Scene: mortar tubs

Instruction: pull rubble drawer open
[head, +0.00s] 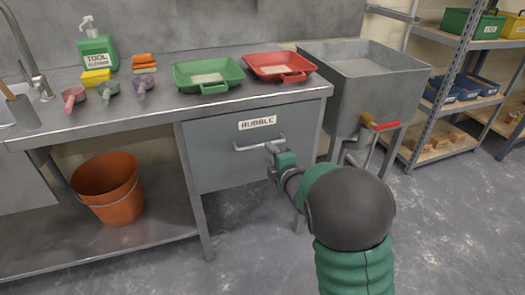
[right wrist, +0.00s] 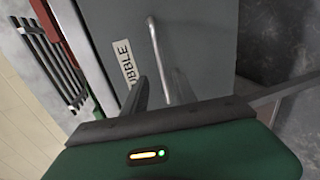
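The rubble drawer (head: 225,165) is a grey front under the right part of the bench, with a "RUBBLE" label (head: 258,123) and a metal bar handle (head: 255,145). It looks closed. My right gripper (head: 271,147) is at the right end of the handle. In the right wrist view the two grey fingers (right wrist: 152,80) stand apart with a narrow gap, close to the handle (right wrist: 165,50). I cannot tell whether the bar lies between them. The drawer front (right wrist: 215,40) fills the middle of that view. My left gripper is not in view.
A green tray (head: 208,87) and a red tray (head: 283,77) sit on the bench above the drawer. A grey hopper (head: 365,85) with a red-handled valve stands to the right. An orange bucket (head: 107,190) is on the lower shelf at left. The floor before the drawer is clear.

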